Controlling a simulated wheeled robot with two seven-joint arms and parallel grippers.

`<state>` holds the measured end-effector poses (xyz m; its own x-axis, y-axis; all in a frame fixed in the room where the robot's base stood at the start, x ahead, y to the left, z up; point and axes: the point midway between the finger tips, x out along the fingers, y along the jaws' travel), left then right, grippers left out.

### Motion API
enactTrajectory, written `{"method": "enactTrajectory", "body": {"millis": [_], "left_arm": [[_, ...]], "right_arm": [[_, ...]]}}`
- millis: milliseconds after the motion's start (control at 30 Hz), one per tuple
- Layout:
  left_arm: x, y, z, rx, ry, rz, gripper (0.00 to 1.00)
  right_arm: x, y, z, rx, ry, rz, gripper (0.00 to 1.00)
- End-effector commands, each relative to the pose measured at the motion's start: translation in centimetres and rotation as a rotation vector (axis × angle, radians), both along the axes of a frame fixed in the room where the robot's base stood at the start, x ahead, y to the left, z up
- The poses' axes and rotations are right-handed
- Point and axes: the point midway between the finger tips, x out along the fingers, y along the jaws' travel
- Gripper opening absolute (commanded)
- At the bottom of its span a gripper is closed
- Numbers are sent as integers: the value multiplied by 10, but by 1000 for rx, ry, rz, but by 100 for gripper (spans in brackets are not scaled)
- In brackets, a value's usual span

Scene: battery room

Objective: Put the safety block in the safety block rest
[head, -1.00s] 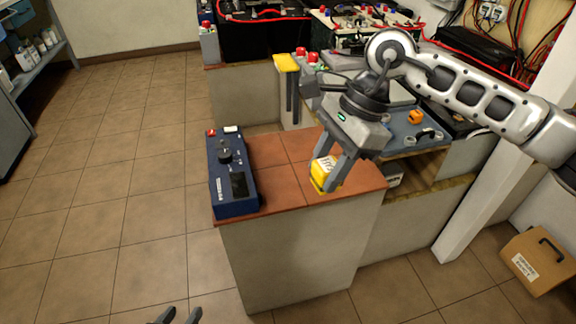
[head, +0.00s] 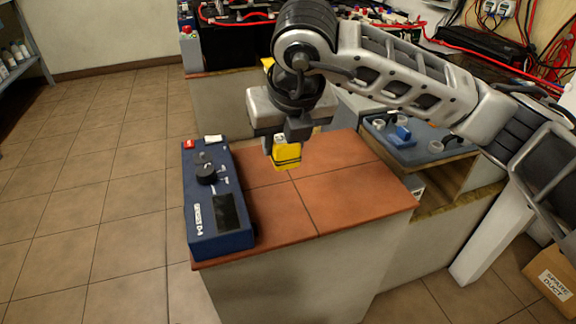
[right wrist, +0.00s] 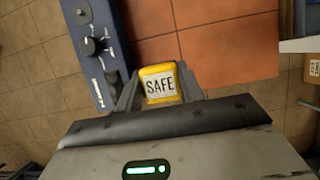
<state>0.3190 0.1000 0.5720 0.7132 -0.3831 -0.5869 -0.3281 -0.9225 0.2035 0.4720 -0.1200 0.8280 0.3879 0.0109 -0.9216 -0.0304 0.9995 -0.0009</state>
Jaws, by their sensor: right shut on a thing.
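The safety block is a small yellow block (head: 287,158) with a white label reading SAFE; it also shows in the right wrist view (right wrist: 158,84). My right gripper (head: 286,146) points down and is shut on the block, with a finger on either side of it in the right wrist view. The block appears to be above the orange-tiled counter top (head: 345,190), near its far left part; the exact gap cannot be told. I cannot make out the safety block rest for sure. A yellow piece (head: 267,63) shows partly behind my right arm. My left gripper is out of view.
A blue tester (head: 218,215) with a dark knob lies along the counter's left edge, close to the block. A blue tray (head: 415,152) with small parts stands to the right. Batteries with red cables are behind. The counter's front right is clear.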

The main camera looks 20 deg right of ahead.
Motion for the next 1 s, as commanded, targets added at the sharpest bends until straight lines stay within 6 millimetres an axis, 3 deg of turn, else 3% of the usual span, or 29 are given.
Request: {"method": "enactTrajectory", "body": {"millis": [233, 433, 767, 1000], "left_arm": [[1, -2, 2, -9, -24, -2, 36], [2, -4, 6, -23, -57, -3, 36], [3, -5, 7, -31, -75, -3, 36], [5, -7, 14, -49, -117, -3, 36]], "right_arm": [[60, -21, -29, 1, 3, -4, 11], [90, -31, -67, 0, 4, 0, 11], [109, -37, -90, 0, 2, 3, 11], [109, -37, -120, 1, 2, 4, 11]]}}
